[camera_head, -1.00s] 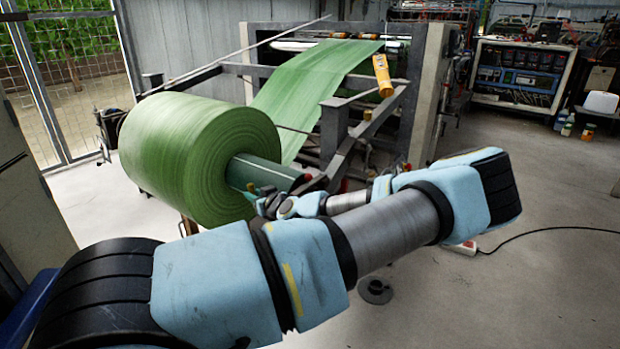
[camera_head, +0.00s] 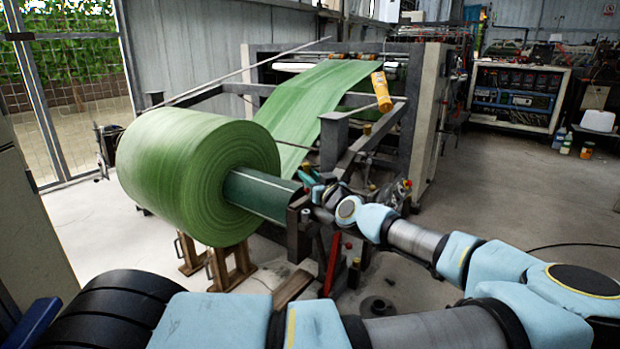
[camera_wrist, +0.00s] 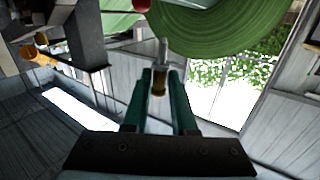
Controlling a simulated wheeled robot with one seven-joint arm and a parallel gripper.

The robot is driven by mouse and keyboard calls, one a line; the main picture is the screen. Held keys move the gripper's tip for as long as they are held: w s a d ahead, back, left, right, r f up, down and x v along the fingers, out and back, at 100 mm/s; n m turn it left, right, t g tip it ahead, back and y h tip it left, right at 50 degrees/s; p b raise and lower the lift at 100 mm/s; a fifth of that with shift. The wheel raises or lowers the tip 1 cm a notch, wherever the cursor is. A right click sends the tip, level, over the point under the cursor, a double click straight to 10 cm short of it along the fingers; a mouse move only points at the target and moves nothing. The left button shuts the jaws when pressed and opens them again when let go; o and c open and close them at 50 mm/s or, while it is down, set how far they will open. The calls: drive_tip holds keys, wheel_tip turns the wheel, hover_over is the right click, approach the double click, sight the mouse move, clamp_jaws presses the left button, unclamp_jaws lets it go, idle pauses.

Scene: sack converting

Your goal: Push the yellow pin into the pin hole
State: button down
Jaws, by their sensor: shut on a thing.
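My gripper (camera_wrist: 160,76) has two green fingers shut on a small pin (camera_wrist: 158,84). The pin has a yellowish, brass-like body between the fingers and a grey metal shaft that sticks out past the fingertips. In the head view my gripper (camera_head: 316,190) is beside the end of the roll's core, above the dark bracket (camera_head: 299,232). The pin is too small to make out there. I cannot pick out the pin hole in either view. The shaft tip appears near the green roll (camera_wrist: 215,25) in the wrist view, but I cannot tell its distance.
The large green roll (camera_head: 190,175) sits left of my gripper on its core (camera_head: 260,195). A red lever (camera_head: 332,262) stands below the gripper. The machine frame (camera_head: 362,140) and a hanging yellow control box (camera_head: 381,92) are behind.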

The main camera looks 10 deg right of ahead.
drive_tip(key=shift+s+f, duration=0.1)
drive_tip(key=shift+f, duration=0.05)
wheel_tip(320, 180, down, 6)
drive_tip(key=b, duration=0.6)
drive_tip(key=shift+a+f+b, duration=0.15)
drive_tip(key=shift+f+b, duration=1)
drive_tip(key=shift+b, duration=0.5)
idle(2.0)
drive_tip(key=c, duration=1)
unclamp_jaws()
drive_tip(key=shift+c, duration=0.2)
drive_tip(key=shift+o, duration=0.4)
drive_tip(key=o, duration=0.5)
drive_tip(key=shift+s+r, duration=0.1)
